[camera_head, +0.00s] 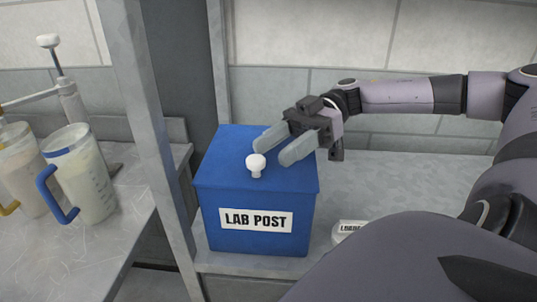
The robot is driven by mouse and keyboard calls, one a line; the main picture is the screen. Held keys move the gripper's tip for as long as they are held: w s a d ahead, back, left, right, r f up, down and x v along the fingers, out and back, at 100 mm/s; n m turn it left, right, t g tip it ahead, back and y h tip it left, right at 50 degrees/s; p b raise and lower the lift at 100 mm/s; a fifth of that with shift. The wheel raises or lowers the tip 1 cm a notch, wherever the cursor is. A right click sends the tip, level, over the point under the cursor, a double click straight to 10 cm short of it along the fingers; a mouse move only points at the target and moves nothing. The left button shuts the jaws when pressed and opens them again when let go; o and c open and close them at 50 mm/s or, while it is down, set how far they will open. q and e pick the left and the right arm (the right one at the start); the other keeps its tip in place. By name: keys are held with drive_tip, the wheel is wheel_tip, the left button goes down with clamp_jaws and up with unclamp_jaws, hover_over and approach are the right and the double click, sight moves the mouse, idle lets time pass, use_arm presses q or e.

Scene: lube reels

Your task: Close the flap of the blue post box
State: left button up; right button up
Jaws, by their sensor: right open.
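The blue post box (214,228) stands on a grey shelf, with a white "LAB POST" label on its front. Its blue flap (220,165) is the lid on top and lies down over the box. I see no clear gap at its front edge. A white knob (256,165) stands up from the flap near the front. My right gripper (275,153) comes in from the right, with its two grey fingers apart and empty. The fingers are over the flap, just behind and right of the knob; I cannot tell whether they touch the flap. My left gripper is not in view.
A metal post (162,150) rises just left of the box. Left of it, a bench (110,245) holds a jug with a blue handle (85,175) and another with a yellow handle (20,165). A small white labelled item (347,227) lies right of the box, partly hidden by my arm.

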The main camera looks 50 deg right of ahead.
drive_tip(key=shift+s+d+r, duration=0.1)
drive_tip(key=shift+d+r, duration=0.1)
drive_tip(key=shift+d, duration=0.8)
drive_tip(key=shift+s+d+r, duration=0.1)
drive_tip(key=shift+d+r, duration=0.05)
drive_tip(key=shift+d, duration=0.85)
